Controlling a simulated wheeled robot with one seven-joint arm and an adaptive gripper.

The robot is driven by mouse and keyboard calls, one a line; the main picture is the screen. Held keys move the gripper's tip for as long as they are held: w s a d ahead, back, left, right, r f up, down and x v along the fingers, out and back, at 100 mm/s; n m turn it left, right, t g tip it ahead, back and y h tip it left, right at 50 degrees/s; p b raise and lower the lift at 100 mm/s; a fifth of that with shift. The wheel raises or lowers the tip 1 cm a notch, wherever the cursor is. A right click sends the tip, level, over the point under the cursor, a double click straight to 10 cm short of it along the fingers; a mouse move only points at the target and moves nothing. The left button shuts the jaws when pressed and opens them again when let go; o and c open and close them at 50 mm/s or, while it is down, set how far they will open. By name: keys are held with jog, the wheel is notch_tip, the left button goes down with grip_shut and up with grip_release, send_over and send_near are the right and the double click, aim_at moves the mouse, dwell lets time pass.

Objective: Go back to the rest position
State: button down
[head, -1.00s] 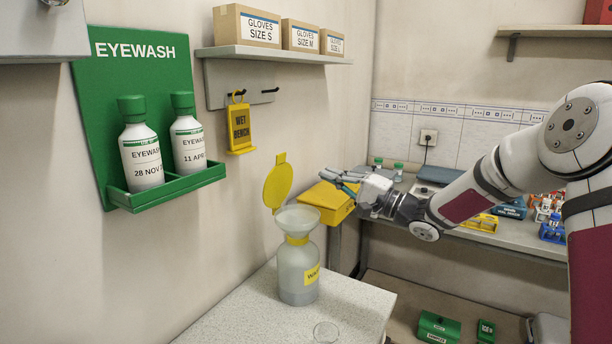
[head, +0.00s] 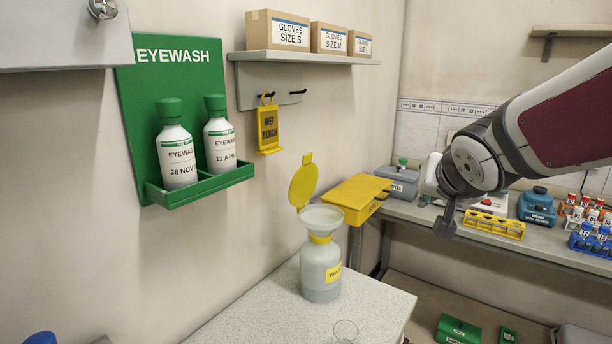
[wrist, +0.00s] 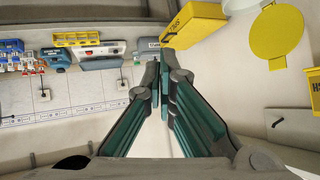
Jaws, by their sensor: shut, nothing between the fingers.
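My gripper (wrist: 162,82) is shut and empty. In the wrist view its teal-padded fingers come together above the middle of the picture. In the head view my arm reaches in from the right, in front of the back bench, and my fingers cannot be made out clearly behind my wrist. The gripper touches nothing that I can see.
A waste bottle (head: 320,270) with a funnel and raised yellow lid (head: 303,184) stands on the speckled bench (head: 250,308), near a clear glass vessel (head: 345,331). A yellow box (head: 352,196) is behind. The back bench holds a yellow rack (head: 494,224) and reagent bottles (head: 590,240).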

jog(key=s+a+f+n+g, duration=0.1)
jog(key=s+f+g, duration=0.1)
jog(key=s, duration=0.7)
jog(key=s+a+f+n+g+y, duration=0.1)
jog(key=s+f+g, duration=0.1)
jog(key=s, duration=0.8)
jog(key=s+f+n+g+p, duration=0.1)
jog(key=s+f+n+g, duration=0.1)
jog(key=s, duration=0.7)
jog(key=shift+s+a+g+y, duration=0.3)
jog(key=shift+a+y, duration=0.1)
